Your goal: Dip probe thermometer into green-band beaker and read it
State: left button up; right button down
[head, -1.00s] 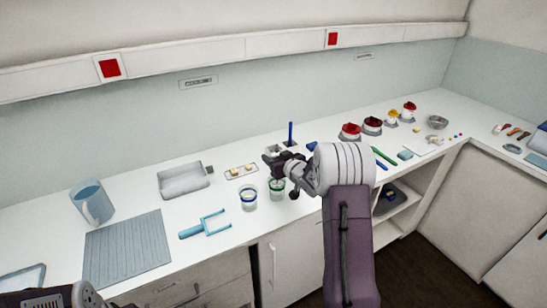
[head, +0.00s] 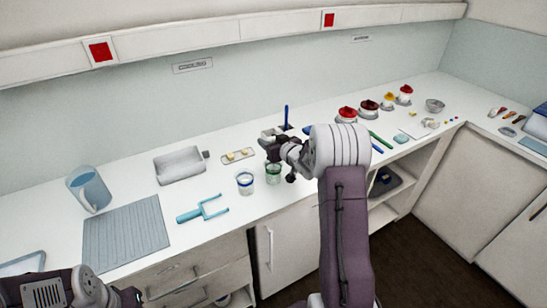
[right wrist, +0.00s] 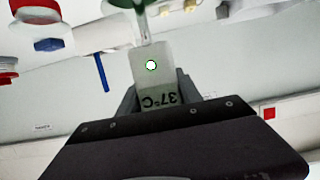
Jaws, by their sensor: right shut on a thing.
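My right gripper (head: 273,152) is just above the green-band beaker (head: 273,174), which stands near the counter's front edge. In the right wrist view the gripper (right wrist: 158,100) is shut on the probe thermometer (right wrist: 143,66). Its pale body has a lit green-ringed dot and a display that reads 37°C, upside down in the picture. Its narrow probe end points to the green band at the top of that view. How deep the probe sits is hidden. A blue-band beaker (head: 244,183) stands just left. My left gripper (head: 128,297) is barely in view at the bottom left, its jaws unclear.
A turquoise fork-like tool (head: 203,209), a grey mat (head: 125,235) and a blue jug (head: 89,190) lie or stand to the left. A grey tray (head: 181,166) is behind. Red-lidded jars (head: 347,114) stand to the right. The counter's front edge is close.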

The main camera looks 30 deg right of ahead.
dwell(0.4)
notch_tip(320, 180, up, 11)
jog(key=p, duration=1)
jog(key=shift+r, duration=0.2)
dwell(1.1)
